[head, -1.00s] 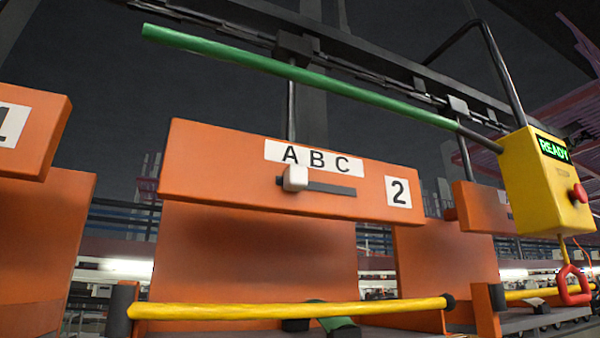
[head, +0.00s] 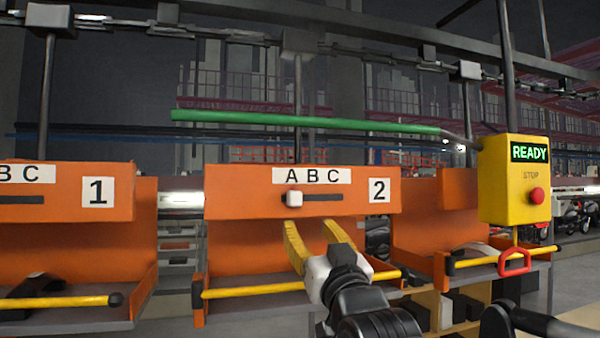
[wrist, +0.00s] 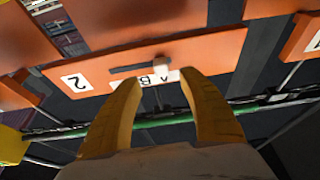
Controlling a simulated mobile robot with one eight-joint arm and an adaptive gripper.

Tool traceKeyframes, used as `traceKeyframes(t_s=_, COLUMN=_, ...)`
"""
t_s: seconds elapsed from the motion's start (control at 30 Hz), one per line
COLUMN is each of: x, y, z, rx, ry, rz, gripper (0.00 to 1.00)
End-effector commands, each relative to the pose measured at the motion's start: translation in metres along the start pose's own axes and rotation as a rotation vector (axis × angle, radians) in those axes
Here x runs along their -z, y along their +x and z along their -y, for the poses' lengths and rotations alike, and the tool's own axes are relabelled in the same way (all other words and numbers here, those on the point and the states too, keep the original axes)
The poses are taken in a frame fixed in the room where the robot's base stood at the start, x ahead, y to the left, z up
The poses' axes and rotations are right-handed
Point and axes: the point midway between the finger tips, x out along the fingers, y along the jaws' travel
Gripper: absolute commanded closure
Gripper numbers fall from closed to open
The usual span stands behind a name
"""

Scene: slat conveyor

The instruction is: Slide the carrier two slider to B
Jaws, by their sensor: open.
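Carrier two (head: 230,205) is an orange panel with a label reading A B C and a 2. It shows upside down in the wrist view (wrist: 210,60). Its white slider knob (head: 294,198) sits at the left end of a dark slot (head: 325,198), under the letter A. My gripper (head: 310,226) has two yellow fingers, spread open and empty. In the head view they are below the slot, the left tip just under the knob. In the wrist view my gripper (wrist: 159,82) points at the panel, with the slot between and beyond the tips.
A yellow box (head: 512,190) reading READY, with a red stop button (head: 537,195), stands at the right. A green bar (head: 300,121) runs above carrier two. A yellow rail (head: 245,289) crosses its front below. Carrier 1 (head: 70,215) hangs at the left.

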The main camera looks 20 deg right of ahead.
Motion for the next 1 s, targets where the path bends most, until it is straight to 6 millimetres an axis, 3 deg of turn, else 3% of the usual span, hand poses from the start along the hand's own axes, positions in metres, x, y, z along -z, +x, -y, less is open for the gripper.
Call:
traceKeyframes(t_s=0.03, x=0.012, y=0.005, z=0.0, rx=0.0, ry=0.0, rz=-0.021, gripper=0.51)
traceKeyframes(t_s=0.1, x=0.018, y=0.009, z=0.0, rx=0.0, ry=0.0, rz=-0.038, gripper=0.51)
traceKeyframes(t_s=0.23, x=0.018, y=0.025, z=0.0, rx=0.0, ry=0.0, rz=-0.041, gripper=0.51)
traceKeyframes(t_s=0.63, x=0.021, y=0.099, z=0.0, rx=0.0, ry=0.0, rz=-0.039, gripper=0.51)
traceKeyframes(t_s=0.8, x=0.02, y=0.112, z=0.0, rx=0.0, ry=0.0, rz=-0.039, gripper=0.51)
traceKeyframes(t_s=1.0, x=0.019, y=0.113, z=0.0, rx=0.0, ry=0.0, rz=-0.039, gripper=0.51)
